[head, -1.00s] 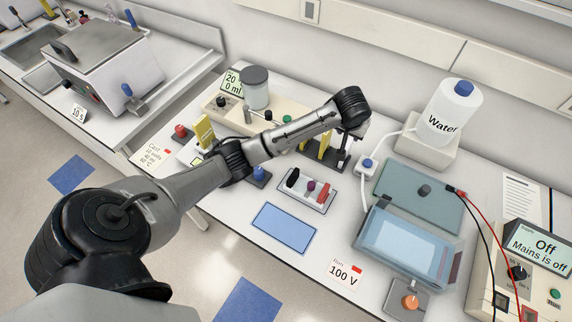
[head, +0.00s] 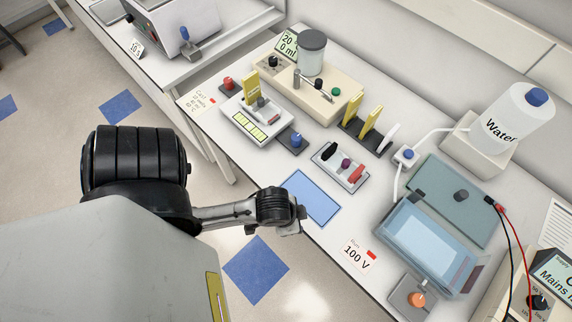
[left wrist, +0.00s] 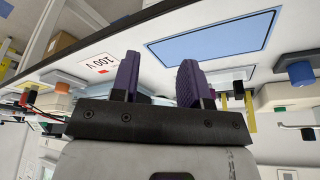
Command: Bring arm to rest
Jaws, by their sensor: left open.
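My left arm (head: 180,190) comes in from the left in the head view. It is bent back, and its wrist end hangs by the front edge of the bench, close to the blue mat. The gripper's fingers cannot be made out in the head view. In the left wrist view my left gripper (left wrist: 160,62) shows two purple fingers standing apart, with nothing between them. The blue mat (left wrist: 210,38) and the bench top lie beyond the fingertips. My right gripper is not in view.
Open floor lies left of the bench.

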